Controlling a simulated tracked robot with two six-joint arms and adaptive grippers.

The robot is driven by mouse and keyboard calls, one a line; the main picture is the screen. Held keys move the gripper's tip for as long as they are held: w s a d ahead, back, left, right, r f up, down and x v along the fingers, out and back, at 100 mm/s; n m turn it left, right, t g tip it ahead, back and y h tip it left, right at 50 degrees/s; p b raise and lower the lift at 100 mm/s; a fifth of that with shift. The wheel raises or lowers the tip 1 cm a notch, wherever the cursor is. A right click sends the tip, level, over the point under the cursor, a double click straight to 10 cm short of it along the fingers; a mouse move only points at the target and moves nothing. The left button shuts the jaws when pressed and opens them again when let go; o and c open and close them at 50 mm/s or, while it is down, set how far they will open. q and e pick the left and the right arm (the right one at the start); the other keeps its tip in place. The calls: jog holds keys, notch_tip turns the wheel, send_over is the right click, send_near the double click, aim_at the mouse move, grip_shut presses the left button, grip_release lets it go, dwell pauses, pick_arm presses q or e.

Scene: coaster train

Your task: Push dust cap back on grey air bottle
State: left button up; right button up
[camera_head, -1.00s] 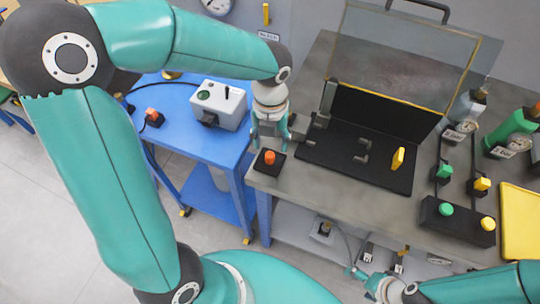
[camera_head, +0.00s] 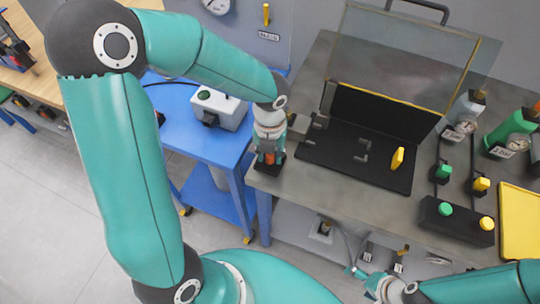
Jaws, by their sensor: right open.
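The grey air bottle (camera_head: 463,108) stands at the right back of the bench, with a dark top and a round gauge. I cannot tell for certain which piece is its dust cap. A small orange piece (camera_head: 269,158) sits on a black base (camera_head: 268,170) at the bench's left edge. My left gripper (camera_head: 269,162) points down at this piece, with its fingers on either side. Whether they touch it is too small to tell. My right gripper (camera_head: 363,277) is open and low at the bottom, in front of the bench, away from the bottle.
A black tray (camera_head: 330,160) with a raised clear lid (camera_head: 405,55) and yellow piece fills the bench's middle. A black block (camera_head: 457,222) with green and yellow knobs, a green bottle (camera_head: 508,130) and a yellow tray (camera_head: 520,220) are right. A blue cart (camera_head: 180,135) stands left.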

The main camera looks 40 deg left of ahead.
pick_arm(q)
jog(key=c, duration=0.3)
jog(key=shift+r, duration=0.1)
